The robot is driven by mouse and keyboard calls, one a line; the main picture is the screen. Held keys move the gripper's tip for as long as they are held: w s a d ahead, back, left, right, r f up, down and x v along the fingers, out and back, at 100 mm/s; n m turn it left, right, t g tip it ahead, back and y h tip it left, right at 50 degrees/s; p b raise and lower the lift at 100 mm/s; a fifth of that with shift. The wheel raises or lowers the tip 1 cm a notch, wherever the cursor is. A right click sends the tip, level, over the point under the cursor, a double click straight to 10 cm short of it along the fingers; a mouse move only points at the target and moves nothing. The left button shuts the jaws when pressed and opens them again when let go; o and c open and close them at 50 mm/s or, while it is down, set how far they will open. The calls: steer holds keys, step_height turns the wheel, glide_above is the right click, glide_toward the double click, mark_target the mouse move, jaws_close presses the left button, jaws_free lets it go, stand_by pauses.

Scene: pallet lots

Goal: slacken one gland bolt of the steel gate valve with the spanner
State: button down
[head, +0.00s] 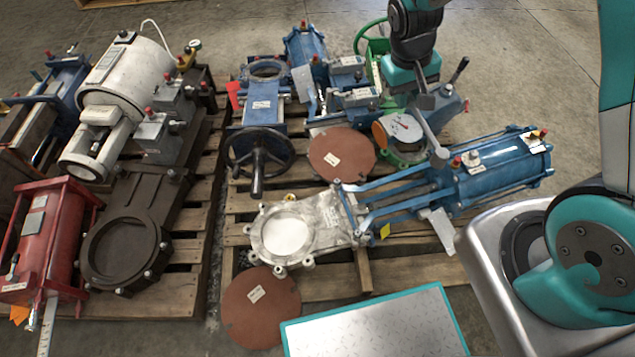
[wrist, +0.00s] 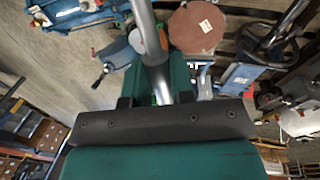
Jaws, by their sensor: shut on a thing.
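The steel gate valve (head: 322,215) lies on the right pallet, its pale round body toward the middle and its blue cylinder (head: 500,165) to the right. My gripper (head: 424,100) is above the back right of the pallet, shut on the spanner. The grey spanner (head: 430,135) slants down from the jaws, its lower end near the valve's blue yoke arms; I cannot tell whether it touches anything. In the wrist view the spanner (wrist: 146,30) runs up from between the dark jaws (wrist: 160,92). The individual gland bolts are too small to make out.
A blue valve with a black handwheel (head: 258,152) stands behind left. A green valve (head: 405,152) lies close to the spanner. Brown discs (head: 341,153) (head: 262,308) lie around. The left pallet holds a white motor (head: 128,75) and a red frame (head: 45,235). Floor is free at back right.

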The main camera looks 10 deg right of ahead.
steer(key=w+a+f+n+b, duration=0.1)
steer(key=a+f+b, duration=0.3)
steer(key=f+b, duration=0.6)
steer(key=w+a+f+n+b, duration=0.1)
steer(key=a+f+b, duration=0.4)
steer(key=f+b, duration=0.6)
steer(key=w+a+f+n+b, duration=0.1)
steer(key=a+f+b, duration=0.3)
steer(key=f+b, duration=0.6)
steer(key=shift+w+a+f+n+t+h, duration=0.3)
steer(key=shift+w+f, duration=0.55)
steer(key=shift+f, duration=1.55)
steer(key=shift+d, duration=0.1)
steer(key=shift+s+p, duration=0.1)
steer(key=shift+p, duration=0.35)
steer(key=shift+a+b+x, duration=0.25)
steer(key=shift+b+x, duration=0.35)
steer(key=shift+x, duration=0.85)
steer(key=shift+a+b+x, duration=0.2)
steer(key=shift+b+x, duration=0.4)
steer(key=shift+x, duration=0.85)
steer(key=shift+s+f, duration=0.1)
steer(key=shift+f, duration=0.05)
steer(key=shift+p, duration=1)
steer(key=shift+f+b, duration=0.55)
steer(key=shift+f, duration=0.6)
steer(key=shift+a, duration=0.1)
